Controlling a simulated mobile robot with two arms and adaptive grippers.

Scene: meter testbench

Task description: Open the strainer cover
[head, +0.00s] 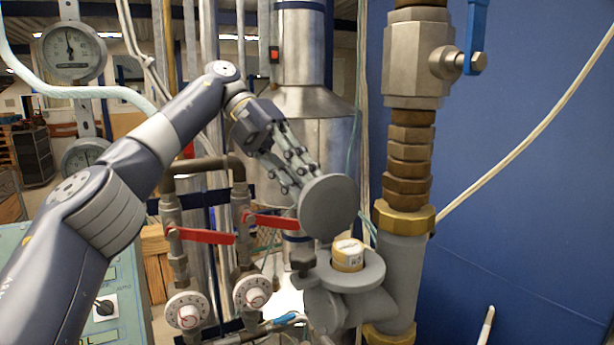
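The strainer cover (328,207) is a round grey disc. It stands tilted up above the strainer body (350,298), clear of the grey flange. A dark block (303,258) sits at the flange's left edge, under the disc. The flange's opening is exposed, with a cream and brass cylinder (347,255) standing in it. My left gripper (298,180) reaches down from the upper left, with its fingers parted. Its fingertips are at the disc's upper left edge, partly hidden by the disc; I cannot tell whether they touch it. My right gripper is not in view.
A vertical pipe with brass fittings (410,160) and a blue-handled valve (476,35) rises right of the strainer. Two red-handled valves (205,236) and round dials (187,312) stand to the left. A blue wall (530,200) fills the right side.

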